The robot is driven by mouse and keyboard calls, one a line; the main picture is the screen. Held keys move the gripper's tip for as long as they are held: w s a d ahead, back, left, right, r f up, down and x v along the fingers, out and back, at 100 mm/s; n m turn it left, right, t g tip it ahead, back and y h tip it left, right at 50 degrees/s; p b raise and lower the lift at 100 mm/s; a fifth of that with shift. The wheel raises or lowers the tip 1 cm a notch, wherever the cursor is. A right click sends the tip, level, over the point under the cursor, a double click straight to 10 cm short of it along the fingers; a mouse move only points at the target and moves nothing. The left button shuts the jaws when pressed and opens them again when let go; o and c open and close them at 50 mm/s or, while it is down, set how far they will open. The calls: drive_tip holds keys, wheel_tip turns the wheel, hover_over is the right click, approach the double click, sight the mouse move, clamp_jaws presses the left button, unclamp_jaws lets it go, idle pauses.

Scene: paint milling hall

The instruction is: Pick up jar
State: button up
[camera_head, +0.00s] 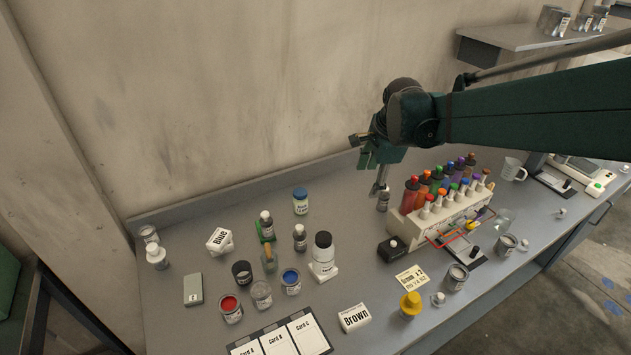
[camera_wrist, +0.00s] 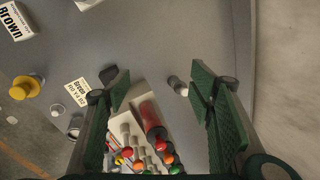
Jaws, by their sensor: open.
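A jar with a teal lid and a pale label (camera_head: 300,203) stands upright on the bench toward the wall, left of my gripper. I take it as the jar, though several other containers stand nearby. My gripper (camera_head: 371,157) is above the bench, right of this jar and apart from it. In the wrist view my gripper (camera_wrist: 158,86) has its two green fingers spread with nothing held. A small grey bottle (camera_head: 383,200) stands below the gripper; a small bottle (camera_wrist: 178,86) also shows near the right finger in the wrist view. I cannot make out the teal-lidded jar in the wrist view.
A white rack (camera_head: 448,214) of coloured bottles stands right of the gripper. Left of it are a white black-capped bottle (camera_head: 323,257), a red paint can (camera_head: 231,309) and a blue paint can (camera_head: 291,282). Cards (camera_head: 275,345) lie in front. The bench along the wall is mostly clear.

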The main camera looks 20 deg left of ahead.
sight(301, 192)
drive_tip(key=w+a+f+m+p, duration=0.1)
drive_tip(key=w+a+f+m, duration=0.1)
drive_tip(key=a+f, duration=0.3)
drive_tip(key=w+a+f+m+g+p, duration=0.1)
drive_tip(key=a+f, duration=0.4)
drive_tip(key=a, duration=0.6)
drive_tip(key=w+a+f+m+g+p, duration=0.1)
drive_tip(key=w+a+f+m, duration=0.3)
drive_tip(key=a+f, duration=0.2)
drive_tip(key=shift+w+a, duration=0.15)
drive_tip(key=shift+a, duration=0.75)
drive_tip(key=shift+a+f, duration=0.25)
drive_tip(key=shift+f, duration=0.1)
drive_tip(key=shift+f, duration=0.15)
drive_tip(key=shift+a+f, duration=0.2)
drive_tip(key=shift+f, duration=0.95)
drive_tip(key=shift+f, duration=0.1)
drive_tip(key=shift+w+a+f, duration=0.1)
drive_tip(key=shift+a+f, duration=0.1)
drive_tip(key=shift+f, duration=0.6)
drive_tip(key=shift+s+a+f, duration=0.1)
drive_tip(key=shift+a+f, duration=0.1)
drive_tip(key=shift+f, duration=0.6)
drive_tip(key=shift+w+a+f, duration=0.1)
drive_tip(key=shift+a+f, duration=0.1)
drive_tip(key=shift+f, duration=0.6)
